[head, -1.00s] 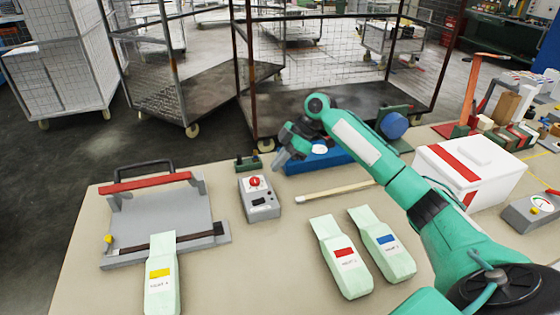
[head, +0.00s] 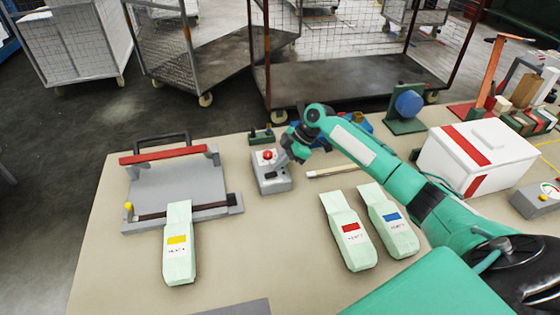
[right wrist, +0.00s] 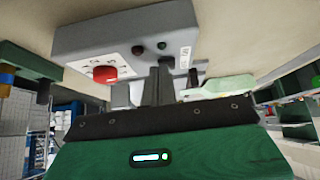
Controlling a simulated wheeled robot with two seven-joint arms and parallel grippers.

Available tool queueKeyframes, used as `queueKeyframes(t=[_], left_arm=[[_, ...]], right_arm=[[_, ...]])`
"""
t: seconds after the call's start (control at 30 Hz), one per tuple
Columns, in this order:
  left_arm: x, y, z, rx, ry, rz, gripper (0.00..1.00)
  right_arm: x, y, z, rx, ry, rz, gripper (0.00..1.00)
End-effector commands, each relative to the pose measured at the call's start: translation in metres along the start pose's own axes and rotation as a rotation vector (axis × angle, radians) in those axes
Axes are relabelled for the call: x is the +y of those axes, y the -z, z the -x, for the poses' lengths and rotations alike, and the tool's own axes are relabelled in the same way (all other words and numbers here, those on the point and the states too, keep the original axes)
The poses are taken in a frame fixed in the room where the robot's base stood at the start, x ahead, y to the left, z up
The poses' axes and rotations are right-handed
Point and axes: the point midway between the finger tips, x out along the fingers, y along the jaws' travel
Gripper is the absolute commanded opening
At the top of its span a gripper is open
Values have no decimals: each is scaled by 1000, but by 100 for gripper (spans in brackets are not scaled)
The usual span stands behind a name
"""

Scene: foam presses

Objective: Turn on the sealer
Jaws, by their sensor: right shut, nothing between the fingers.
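The sealer (head: 176,182) is a grey plate with a red bar under a dark handle, at the left of the table in the head view. A grey control box (head: 272,184) with a red knob (head: 268,155) and a dark rocker-like part stands to its right. In the right wrist view the box (right wrist: 80,42) fills the upper left, with the red knob (right wrist: 105,74) and two dark round parts on its face. My right gripper (head: 284,161) is shut and empty, at the box's right side; its fingers (right wrist: 160,72) point at the box face. I cannot tell whether they touch. My left gripper is not in view.
A yellow-labelled pouch (head: 179,255) lies at the sealer's front edge. Red-labelled (head: 348,240) and blue-labelled (head: 391,225) pouches lie to the right. A pale stick (head: 325,171), a white box (head: 475,160) and a small green block (head: 261,137) are also on the table.

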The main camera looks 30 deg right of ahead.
Motion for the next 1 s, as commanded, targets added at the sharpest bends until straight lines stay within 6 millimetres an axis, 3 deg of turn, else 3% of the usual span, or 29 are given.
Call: queueKeyframes(t=[0.13, 0.3, 0.37, 1.0], left_arm=[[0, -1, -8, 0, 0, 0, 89], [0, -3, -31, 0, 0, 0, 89], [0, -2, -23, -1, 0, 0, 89], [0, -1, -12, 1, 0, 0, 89]], right_arm=[[0, -4, -4, 21, 1, -2, 0], [0, -15, -13, 109, 1, -4, 0], [0, -9, -6, 108, 2, -1, 0], [0, 1, 7, 105, 2, 0, 0]])
